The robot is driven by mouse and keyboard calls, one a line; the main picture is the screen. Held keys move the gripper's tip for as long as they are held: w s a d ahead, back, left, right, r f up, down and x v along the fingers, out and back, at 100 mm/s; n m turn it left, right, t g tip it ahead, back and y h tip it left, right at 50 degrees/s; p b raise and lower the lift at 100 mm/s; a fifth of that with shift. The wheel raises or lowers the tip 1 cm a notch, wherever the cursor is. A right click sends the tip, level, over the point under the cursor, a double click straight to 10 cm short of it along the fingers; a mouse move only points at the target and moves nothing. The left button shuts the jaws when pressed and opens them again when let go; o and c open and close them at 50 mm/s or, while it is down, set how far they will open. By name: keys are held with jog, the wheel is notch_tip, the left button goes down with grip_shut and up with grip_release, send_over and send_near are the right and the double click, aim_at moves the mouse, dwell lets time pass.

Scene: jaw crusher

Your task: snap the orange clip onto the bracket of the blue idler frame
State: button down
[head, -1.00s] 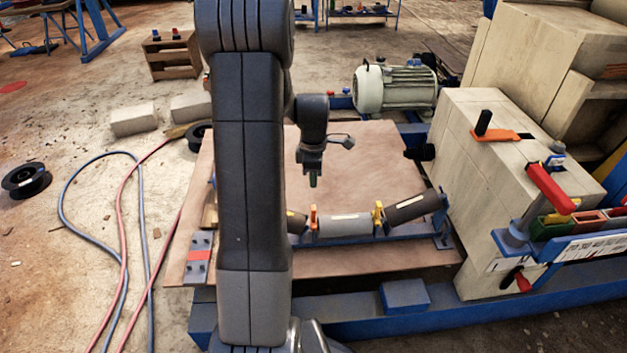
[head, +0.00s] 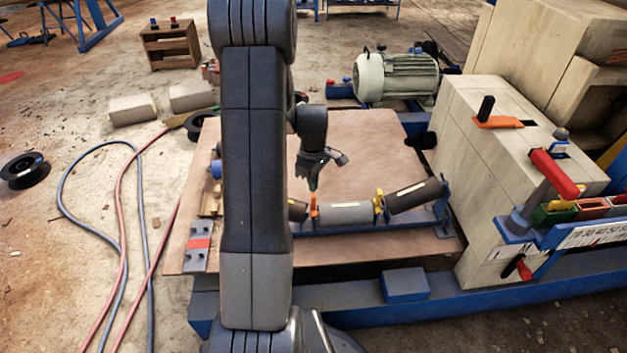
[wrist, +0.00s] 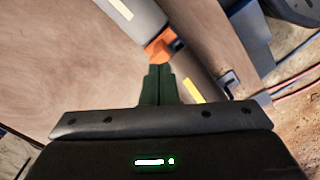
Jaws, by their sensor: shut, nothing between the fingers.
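The orange clip (head: 313,209) stands upright at the joint between the left roller and the grey middle roller (head: 345,213) of the blue idler frame (head: 350,236). In the wrist view the clip (wrist: 160,48) sits between two roller ends, right at the tips of my gripper (wrist: 157,68). My gripper (head: 313,187) is shut and empty, pointing down just above the clip. The fingertips look to be touching or nearly touching the clip's top; I cannot tell which. The bracket under the clip is hidden, so its seating is unclear.
A yellow clip (head: 378,202) stands at the right joint, beside the dark right roller (head: 415,195). The brown board (head: 370,150) behind the rollers is clear. The beige crusher housing (head: 475,160) rises to the right. My arm hides part of the left side.

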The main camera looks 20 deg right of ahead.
jog(key=shift+f+b, duration=0.4)
jog(key=shift+f, duration=0.55)
jog(key=shift+f, duration=0.25)
jog(key=shift+r, duration=0.1)
jog(key=shift+r+p, duration=1.1)
jog(key=shift+r, duration=0.45)
notch_tip(320, 180, up, 13)
jog(key=p, duration=0.4)
jog(key=shift+r, duration=0.2)
notch_tip(320, 180, down, 16)
jog(key=b, duration=0.6)
jog(key=shift+f, duration=0.1)
